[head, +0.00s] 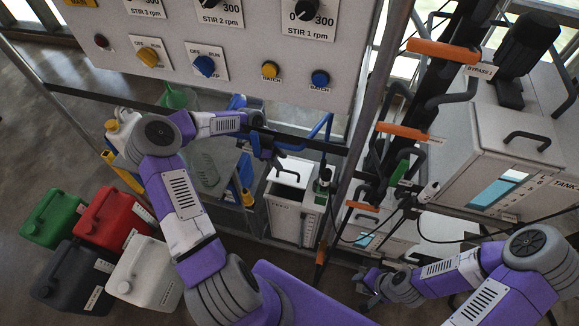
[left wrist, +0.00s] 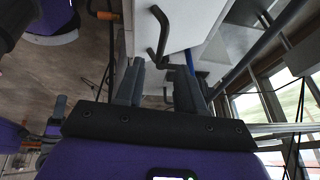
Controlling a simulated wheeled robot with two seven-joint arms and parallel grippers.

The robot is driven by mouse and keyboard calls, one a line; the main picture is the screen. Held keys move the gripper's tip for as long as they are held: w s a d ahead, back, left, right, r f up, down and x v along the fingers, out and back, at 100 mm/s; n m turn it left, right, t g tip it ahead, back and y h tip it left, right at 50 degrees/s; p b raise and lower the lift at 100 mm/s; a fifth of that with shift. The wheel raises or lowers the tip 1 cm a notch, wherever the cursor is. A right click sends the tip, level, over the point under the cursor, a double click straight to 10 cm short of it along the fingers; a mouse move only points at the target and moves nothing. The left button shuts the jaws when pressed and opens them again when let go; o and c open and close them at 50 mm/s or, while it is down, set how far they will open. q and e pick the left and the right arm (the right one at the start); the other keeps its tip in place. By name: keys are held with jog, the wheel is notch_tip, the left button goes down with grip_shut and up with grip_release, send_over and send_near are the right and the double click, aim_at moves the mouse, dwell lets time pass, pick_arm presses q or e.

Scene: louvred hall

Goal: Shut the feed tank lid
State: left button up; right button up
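The feed tank (head: 299,224) is a white box with a FEED label, below the control panel in the head view. A dark opening shows at its top, and its white lid (head: 295,170) stands tilted up behind the opening. My left gripper (head: 276,156) is beside the lid's upper edge. In the left wrist view, my left gripper (left wrist: 158,85) is open with nothing seen between its fingers. A dark bent handle (left wrist: 158,36) on a white panel (left wrist: 187,22) lies just beyond the fingertips. My right gripper (head: 366,288) is low at the right, away from the tank; its opening is unclear.
The control panel (head: 225,40) with knobs overhangs the tank. Another white tank (head: 505,150) and orange-handled pipes (head: 403,132) are at the right. Green (head: 54,218), red (head: 111,217) and other canisters stand on the floor at the left. A frame post (head: 350,160) rises right of the feed tank.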

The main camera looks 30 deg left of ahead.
aim_at(289, 171)
pick_arm(q)
jog(key=b+x, duration=0.1)
jog(key=x, duration=0.5)
jog(key=shift+w+d+f, duration=0.1)
jog(key=shift+f, duration=0.05)
jog(key=shift+c, duration=0.2)
grip_shut()
